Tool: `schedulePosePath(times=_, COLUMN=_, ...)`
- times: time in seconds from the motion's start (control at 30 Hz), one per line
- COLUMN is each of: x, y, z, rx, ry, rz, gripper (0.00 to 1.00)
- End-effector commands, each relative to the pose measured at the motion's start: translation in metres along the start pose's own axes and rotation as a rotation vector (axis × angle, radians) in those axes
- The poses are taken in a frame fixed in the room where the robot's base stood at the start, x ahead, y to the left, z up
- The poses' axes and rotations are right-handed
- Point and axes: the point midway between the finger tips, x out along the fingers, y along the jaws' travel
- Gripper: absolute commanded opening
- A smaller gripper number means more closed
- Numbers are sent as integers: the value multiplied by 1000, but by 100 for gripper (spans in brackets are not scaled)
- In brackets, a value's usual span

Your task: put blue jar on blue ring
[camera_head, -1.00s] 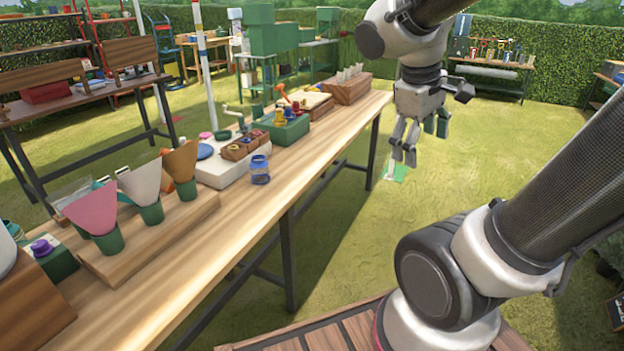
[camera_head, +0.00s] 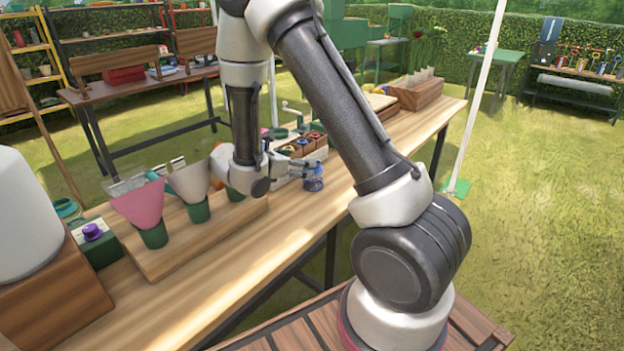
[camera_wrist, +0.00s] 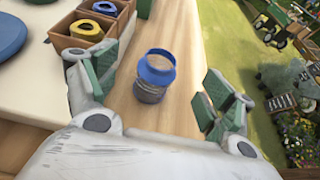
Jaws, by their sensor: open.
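The blue jar (camera_wrist: 153,88) stands upright on the wooden table, clear-bodied with a blue collar at its top. It also shows in the head view (camera_head: 313,183), at the tip of my gripper (camera_head: 296,170). In the wrist view my gripper (camera_wrist: 160,77) is open, with green-padded fingers left and right of the jar and visible gaps on both sides. A flat blue disc (camera_wrist: 12,36) lies on a white board at the left edge. A blue ring-shaped piece (camera_wrist: 106,8) sits in a wooden box at the top. I cannot tell which is the task's blue ring.
The wooden box with a yellow ring-shaped piece (camera_wrist: 86,27) stands close to my left finger. In the head view, pots with paper cones (camera_head: 140,205) stand on a wooden stand left of my arm. Bare tabletop (camera_head: 283,222) lies in front of the jar.

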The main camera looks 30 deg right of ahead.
Motion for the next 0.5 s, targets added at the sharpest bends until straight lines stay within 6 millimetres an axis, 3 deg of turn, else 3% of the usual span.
schedulePosePath(times=0.17, x=16, y=-1, z=-38, rx=-2, ry=1, rz=-3, gripper=83)
schedulePosePath(times=0.5, x=52, y=-1, z=-35, rx=4, ry=1, rz=-6, gripper=83)
